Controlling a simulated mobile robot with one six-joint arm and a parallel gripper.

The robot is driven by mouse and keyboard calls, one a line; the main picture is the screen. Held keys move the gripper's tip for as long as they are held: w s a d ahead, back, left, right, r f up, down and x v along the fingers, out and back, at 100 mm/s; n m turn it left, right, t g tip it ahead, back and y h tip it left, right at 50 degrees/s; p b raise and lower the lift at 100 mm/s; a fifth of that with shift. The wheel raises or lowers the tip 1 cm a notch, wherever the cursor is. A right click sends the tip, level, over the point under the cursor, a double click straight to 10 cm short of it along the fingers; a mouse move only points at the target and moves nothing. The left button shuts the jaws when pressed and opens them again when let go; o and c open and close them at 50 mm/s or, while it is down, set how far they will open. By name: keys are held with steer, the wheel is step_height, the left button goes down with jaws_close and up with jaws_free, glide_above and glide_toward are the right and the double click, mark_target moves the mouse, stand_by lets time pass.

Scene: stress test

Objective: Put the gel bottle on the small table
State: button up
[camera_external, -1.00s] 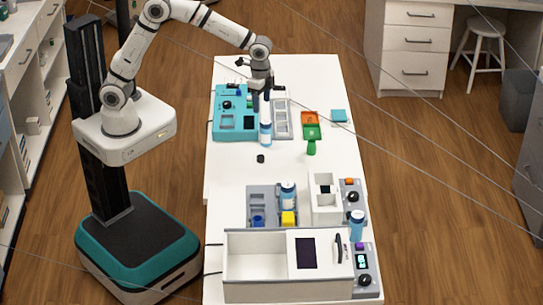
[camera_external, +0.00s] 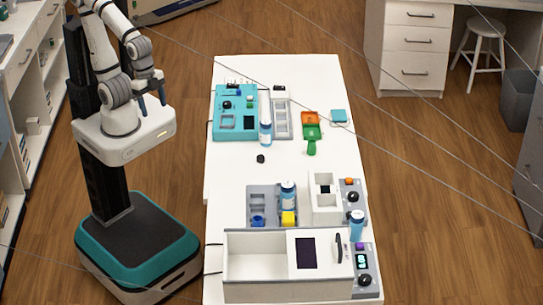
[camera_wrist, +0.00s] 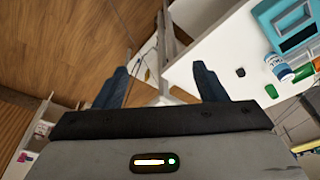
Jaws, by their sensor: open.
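Several blue-and-white bottles stand on the long white table (camera_external: 232,185); I cannot tell for certain which is the gel bottle. One bottle (camera_external: 265,134) stands by the front of the teal device and also shows at the right of the wrist view (camera_wrist: 278,66). A second bottle (camera_external: 288,196) stands in a grey tray, and a third bottle (camera_external: 356,226) stands at the right edge. My gripper (camera_external: 151,103) is open and empty, folded back above my base, left of the table and clear of it. Its two fingers (camera_wrist: 160,80) are spread in the wrist view. No separate small table is clearly recognizable.
The teal device (camera_external: 230,124), a green-and-orange scoop-like item (camera_external: 311,132) and a small black object (camera_external: 261,158) are on the table. A white open box (camera_external: 253,262) fills its near end. A stool (camera_external: 485,45) stands back right. The table's middle left is clear.

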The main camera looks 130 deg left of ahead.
stand_by(0.3)
steer(key=w+a+f+n+t+y+b, duration=0.1)
steer(key=w+a+f+n+t+b, duration=0.2)
steer(key=w, duration=0.7)
steer(key=w+a+f+n+t+y, duration=0.1)
steer(key=w+a+f+n+t, duration=0.3)
steer(key=w, duration=0.7)
steer(key=n+g+y+b, duration=0.3)
steer(key=n+g+y, duration=0.35)
steer(key=y, duration=0.45)
glide_toward(271, 131)
steer(key=shift+n+t, duration=0.45)
steer(key=a+f, duration=0.1)
steer(key=s+a+f, duration=0.1)
steer(key=a+f, duration=0.1)
steer(key=a, duration=0.1)
steer(key=shift+s, duration=0.3)
steer(key=x, duration=0.7)
steer(key=shift+w+a+r+p, duration=0.1)
steer(key=shift+w+a+p, duration=0.05)
steer(key=shift+p, duration=0.15)
steer(key=shift+c, duration=0.6)
